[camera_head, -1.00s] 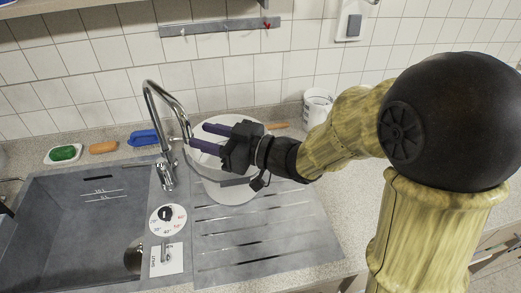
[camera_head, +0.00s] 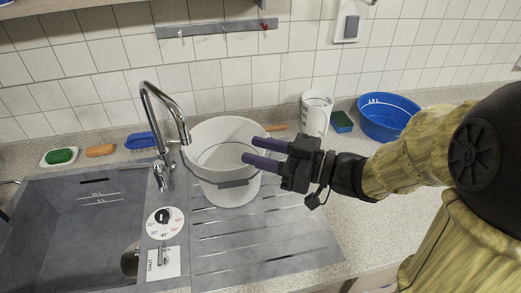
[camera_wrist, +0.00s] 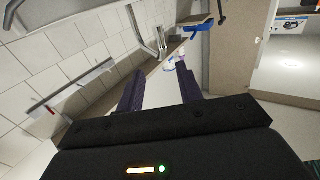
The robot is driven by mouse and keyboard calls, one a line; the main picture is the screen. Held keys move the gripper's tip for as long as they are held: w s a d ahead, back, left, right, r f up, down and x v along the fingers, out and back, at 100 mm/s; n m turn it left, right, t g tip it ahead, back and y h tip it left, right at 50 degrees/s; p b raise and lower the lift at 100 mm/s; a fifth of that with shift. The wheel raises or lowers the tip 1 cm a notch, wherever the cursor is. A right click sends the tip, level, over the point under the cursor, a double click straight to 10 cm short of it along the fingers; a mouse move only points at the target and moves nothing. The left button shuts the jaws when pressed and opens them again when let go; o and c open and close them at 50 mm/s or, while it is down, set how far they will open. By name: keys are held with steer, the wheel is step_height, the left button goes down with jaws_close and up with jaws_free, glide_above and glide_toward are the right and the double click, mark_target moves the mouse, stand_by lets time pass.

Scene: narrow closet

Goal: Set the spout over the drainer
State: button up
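The chrome tap stands behind the sink. Its arched spout (camera_head: 165,108) points right, and its tip hangs beside the left rim of a white bucket, near the left edge of the drainer. The spout also seems to show in the wrist view (camera_wrist: 148,38), ahead of the fingers. The grey ribbed drainer (camera_head: 255,247) lies right of the sink; the bucket stands on its back part. My gripper (camera_head: 252,150) is to the right of the spout, with its purple fingertips across the bucket's right side in the head view. In the wrist view the fingers (camera_wrist: 159,92) are apart with nothing between them.
The white bucket (camera_head: 226,192) with a grey handle grip is close to the fingers. A white jug (camera_head: 316,114), a sponge (camera_head: 341,121) and a blue basin (camera_head: 388,119) stand along the back right. A temperature dial (camera_head: 165,222) lies in front of the tap. The sink (camera_head: 70,230) is left.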

steer(key=shift+w, duration=0.15)
steer(key=c, duration=0.3)
steer(key=w+d+f+m+t+h, duration=0.1)
steer(key=w, duration=0.1)
steer(key=w+d+f+m+t+h, duration=0.1)
steer(key=w+t+h, duration=0.1)
steer(key=w+d+f+m+t+h, duration=0.1)
steer(key=w+d+m+t+h, duration=0.1)
steer(key=shift+w+f, duration=0.25)
jaws_close()
steer(key=w+d+f+m+t+h, duration=0.25)
steer(key=d+f+m+h, duration=0.2)
steer(key=d+h, duration=0.25)
steer(key=s+d+f+m+g+h, duration=0.1)
steer(key=s+d+f+g+h, duration=0.1)
steer(key=f, duration=0.1)
steer(key=s+d+f+m+g+h, duration=0.1)
steer(key=s+d+f+m+g, duration=0.1)
steer(key=s+d+f, duration=0.1)
steer(key=s+d+f+m+g+h, duration=0.2)
steer(key=s+d+f+g, duration=0.1)
steer(key=shift+f+h, duration=0.3)
steer(key=s+g, duration=0.1)
steer(key=s+f+m, duration=0.1)
steer(key=s, duration=0.1)
steer(key=s+g, duration=0.1)
steer(key=shift+s+a+f+g, duration=0.3)
steer(key=shift+s+a+g, duration=0.05)
steer(key=shift+a, duration=0.05)
steer(key=shift+s, duration=0.1)
